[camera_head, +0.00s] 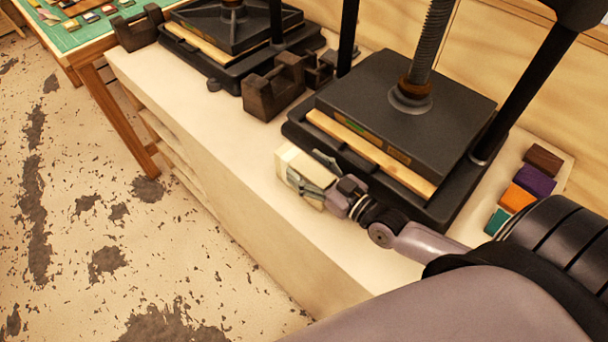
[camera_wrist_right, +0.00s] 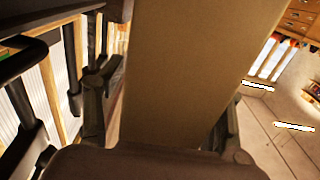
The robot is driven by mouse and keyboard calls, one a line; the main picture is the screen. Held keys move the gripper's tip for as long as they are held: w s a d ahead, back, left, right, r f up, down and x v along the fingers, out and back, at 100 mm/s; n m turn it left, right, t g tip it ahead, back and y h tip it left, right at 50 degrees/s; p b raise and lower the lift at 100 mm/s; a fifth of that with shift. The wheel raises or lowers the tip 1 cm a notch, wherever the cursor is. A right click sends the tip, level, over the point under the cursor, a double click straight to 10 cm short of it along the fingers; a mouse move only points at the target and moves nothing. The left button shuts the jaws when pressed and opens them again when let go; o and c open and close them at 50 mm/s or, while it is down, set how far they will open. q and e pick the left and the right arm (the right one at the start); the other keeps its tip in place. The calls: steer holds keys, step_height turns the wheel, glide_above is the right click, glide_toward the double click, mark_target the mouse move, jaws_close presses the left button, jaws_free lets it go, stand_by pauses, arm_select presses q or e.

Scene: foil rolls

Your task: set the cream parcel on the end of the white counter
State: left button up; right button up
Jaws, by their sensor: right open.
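The cream parcel (camera_head: 298,162) is at the front edge of the white counter (camera_head: 232,128), in front of the nearer press; it seems to rest on the counter top. My right gripper (camera_head: 312,178) is open around the parcel, with its fingers at either side. In the right wrist view the parcel (camera_wrist_right: 195,75) fills the middle, between the two fingers of my right gripper (camera_wrist_right: 165,120). Whether either finger touches it I cannot tell. My left gripper is in neither view.
The nearer black screw press (camera_head: 410,105) stands just behind the parcel; a second press (camera_head: 235,30) stands farther left. Dark wooden holders (camera_head: 272,92) sit between them. Coloured blocks (camera_head: 518,198) lie at the right end. The counter left of the parcel is clear along its front.

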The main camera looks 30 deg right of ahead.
steer(key=shift+c, duration=0.2)
jaws_close()
stand_by(0.6)
steer(key=shift+r, duration=0.1)
